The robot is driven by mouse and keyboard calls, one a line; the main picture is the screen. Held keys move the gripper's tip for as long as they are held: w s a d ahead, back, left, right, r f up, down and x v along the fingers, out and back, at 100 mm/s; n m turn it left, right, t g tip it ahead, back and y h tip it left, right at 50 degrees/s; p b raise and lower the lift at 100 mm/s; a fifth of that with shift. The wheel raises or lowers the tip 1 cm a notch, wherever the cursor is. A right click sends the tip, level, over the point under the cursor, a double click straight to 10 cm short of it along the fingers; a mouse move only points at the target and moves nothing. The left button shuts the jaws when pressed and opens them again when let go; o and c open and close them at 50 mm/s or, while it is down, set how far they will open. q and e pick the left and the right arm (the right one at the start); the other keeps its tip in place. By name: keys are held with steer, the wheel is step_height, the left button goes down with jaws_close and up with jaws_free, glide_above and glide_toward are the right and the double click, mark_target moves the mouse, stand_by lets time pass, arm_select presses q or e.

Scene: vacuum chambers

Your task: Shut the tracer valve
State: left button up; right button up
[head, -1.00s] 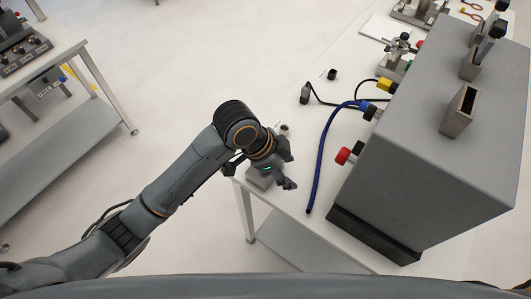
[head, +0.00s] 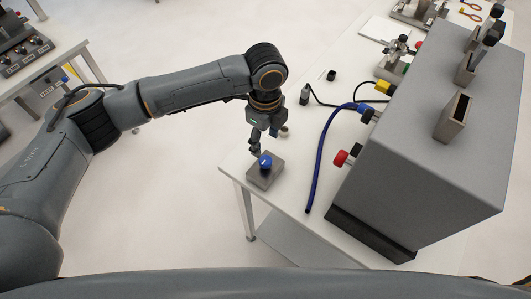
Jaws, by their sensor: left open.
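A small grey block (head: 265,175) with a round blue knob (head: 265,161) on top sits at the near left corner of the white table; it may be the tracer valve, but I can read no label. My left gripper (head: 260,146) points down just behind the blue knob. Its fingers are open and appear close to the knob; I cannot tell whether they touch it. My right gripper is not in the head view.
A large grey chamber box (head: 425,140) fills the table's right side, with red, blue and yellow fittings on its left face. A blue hose (head: 320,160) lies between box and block. A small dark cylinder (head: 305,95) stands farther back.

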mark_target(266, 160)
arm_select(q)
step_height(266, 160, down, 8)
steer(key=shift+f+p, duration=0.25)
steer(key=shift+p, duration=0.65)
steer(key=c, duration=1.2)
steer(key=shift+o, duration=0.2)
